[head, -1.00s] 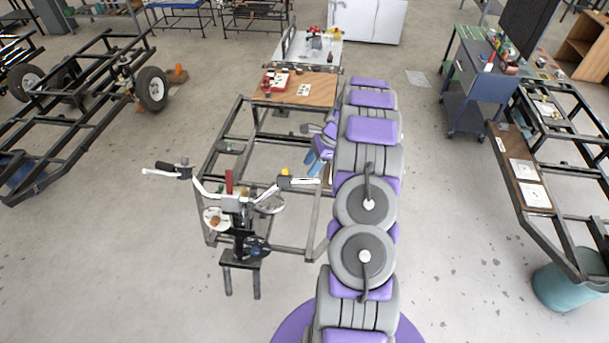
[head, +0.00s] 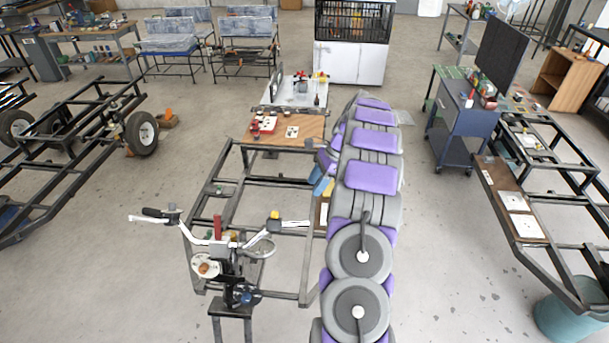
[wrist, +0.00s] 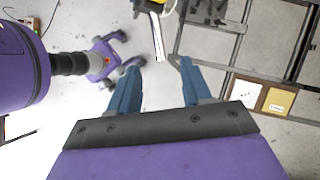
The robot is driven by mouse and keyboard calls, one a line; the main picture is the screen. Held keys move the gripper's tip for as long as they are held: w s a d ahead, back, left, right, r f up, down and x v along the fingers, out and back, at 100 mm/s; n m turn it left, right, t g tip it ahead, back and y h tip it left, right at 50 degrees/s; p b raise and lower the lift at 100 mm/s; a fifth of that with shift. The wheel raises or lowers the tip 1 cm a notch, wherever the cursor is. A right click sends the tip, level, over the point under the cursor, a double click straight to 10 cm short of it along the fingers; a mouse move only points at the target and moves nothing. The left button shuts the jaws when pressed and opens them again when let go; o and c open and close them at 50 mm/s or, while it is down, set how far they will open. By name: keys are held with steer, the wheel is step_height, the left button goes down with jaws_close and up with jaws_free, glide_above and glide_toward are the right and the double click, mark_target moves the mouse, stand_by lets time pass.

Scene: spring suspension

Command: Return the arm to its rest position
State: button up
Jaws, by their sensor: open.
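My arm, purple and grey, reaches forward along the right side of a black frame in the head view. My gripper (head: 322,187) shows as blue fingers beside the arm, above the frame's right rail. In the wrist view its two blue fingers (wrist: 160,82) are wide apart with nothing between their tips but floor. A white lever tip (wrist: 158,38) shows beyond the fingers in that view. I cannot tell how far it is from them.
A handlebar assembly (head: 224,243) stands at the near end of the black frame (head: 311,262), left of my arm. A wooden board (head: 275,140) lies at the frame's far end. A blue cart (head: 462,125) and another frame stand right. Open floor (head: 435,250) lies between.

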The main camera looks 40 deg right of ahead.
steer(key=s+a+r+n+g+b, duration=0.1)
steer(key=s+a+r+n+b, duration=0.2)
steer(key=a, duration=0.7)
steer(key=s+a+n+g+h+b, duration=0.1)
steer(key=a+n+b, duration=0.3)
steer(key=a, duration=0.5)
steer(key=s+a+r+n+g+b, duration=0.1)
steer(key=s+a+r+n+b, duration=0.3)
steer(key=a, duration=0.6)
steer(key=s+a+f+n+h+b, duration=0.2)
steer(key=s+a+f+n, duration=0.3)
steer(key=s, duration=0.7)
steer(key=s+a+f+n+g+h+b, duration=0.1)
steer(key=s+a+f+n+h+b, duration=0.1)
steer(key=s+a+f+n+b, duration=0.2)
steer(key=s+a+f+n, duration=0.1)
steer(key=s+n, duration=0.2)
steer(key=s, duration=0.4)
steer(key=shift+s+a+f+n, duration=0.35)
steer(key=shift+n, duration=0.05)
steer(key=shift+c, duration=0.4)
